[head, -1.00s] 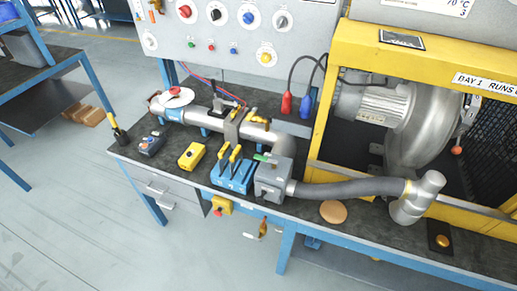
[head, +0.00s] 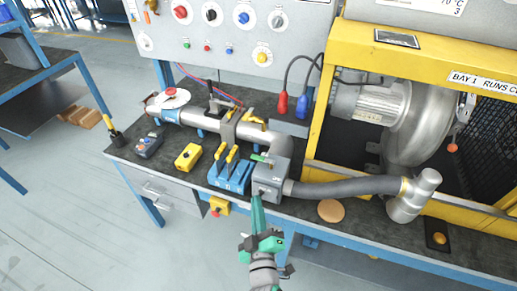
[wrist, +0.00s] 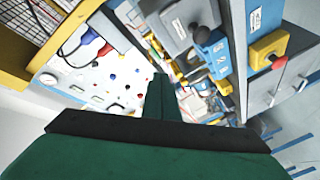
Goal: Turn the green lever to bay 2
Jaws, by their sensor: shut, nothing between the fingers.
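The green lever (head: 262,158) lies on top of a grey box (head: 270,181) on the bench, where the pipe and the grey hose meet. My gripper (head: 257,200) is in front of the box in the head view, its fingers shut and empty, pointing up toward it. The fingertips overlap the box's lower front in the picture; I cannot tell if they touch. The lever is apart from the fingers. In the wrist view my shut green fingers (wrist: 161,98) fill the lower middle, and the grey box (wrist: 182,24) shows above right. I cannot make out bay markings by the lever.
A blue unit with yellow-handled levers (head: 230,174) stands just left of the grey box. A yellow box (head: 188,157) stands farther left. A yellow box with a red button (head: 218,206) hangs at the bench front.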

